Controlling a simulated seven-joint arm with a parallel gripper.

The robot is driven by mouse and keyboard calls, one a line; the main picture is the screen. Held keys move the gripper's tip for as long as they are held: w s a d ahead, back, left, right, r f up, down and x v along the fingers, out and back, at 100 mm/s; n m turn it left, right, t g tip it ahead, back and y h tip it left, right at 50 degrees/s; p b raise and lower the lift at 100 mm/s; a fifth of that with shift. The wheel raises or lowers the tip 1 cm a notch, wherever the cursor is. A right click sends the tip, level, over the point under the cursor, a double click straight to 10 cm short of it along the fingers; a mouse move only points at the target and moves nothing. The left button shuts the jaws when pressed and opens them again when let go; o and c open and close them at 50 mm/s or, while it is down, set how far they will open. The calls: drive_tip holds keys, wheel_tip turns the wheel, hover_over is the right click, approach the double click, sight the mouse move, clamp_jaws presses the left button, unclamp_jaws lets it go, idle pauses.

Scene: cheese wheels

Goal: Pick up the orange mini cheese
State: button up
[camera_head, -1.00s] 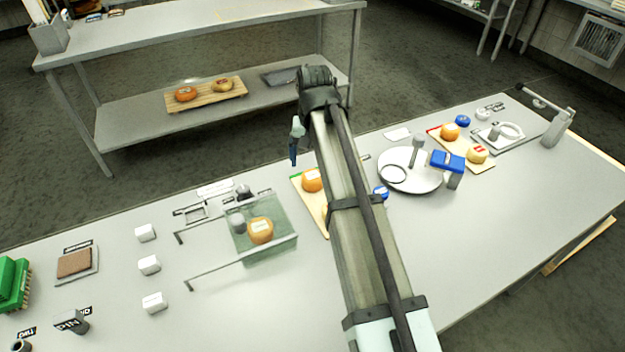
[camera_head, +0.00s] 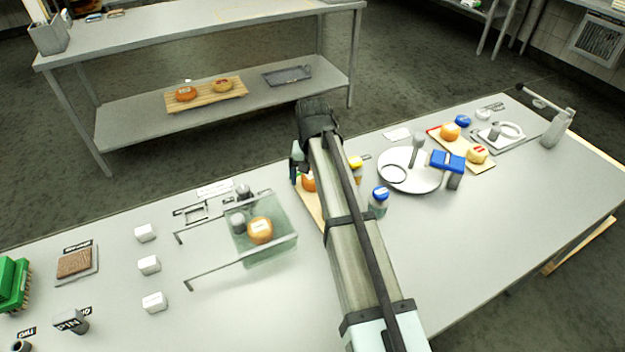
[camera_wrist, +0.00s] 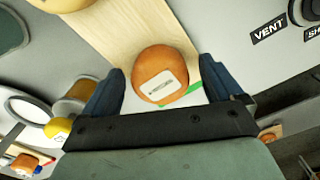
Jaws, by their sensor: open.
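The orange mini cheese (camera_wrist: 165,75) is a round orange wheel with a pale label, on a wooden board (camera_wrist: 125,35). In the wrist view it sits between the two dark fingers of my gripper (camera_wrist: 160,92), with a gap to each finger. My gripper is open; I cannot tell its exact height above the board. In the head view the cheese (camera_head: 309,183) is partly hidden behind my arm, with my gripper's finger (camera_head: 293,168) at its left. A second, yellowish cheese (camera_wrist: 62,3) lies at the other end of the board, cut by the wrist view's edge.
A round white plate scale (camera_head: 408,183) and a blue-capped jar (camera_head: 379,200) stand to the right. A yellow-topped item (camera_wrist: 60,128) is close by the left finger.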

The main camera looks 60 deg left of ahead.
drive_tip(key=c, duration=1.2)
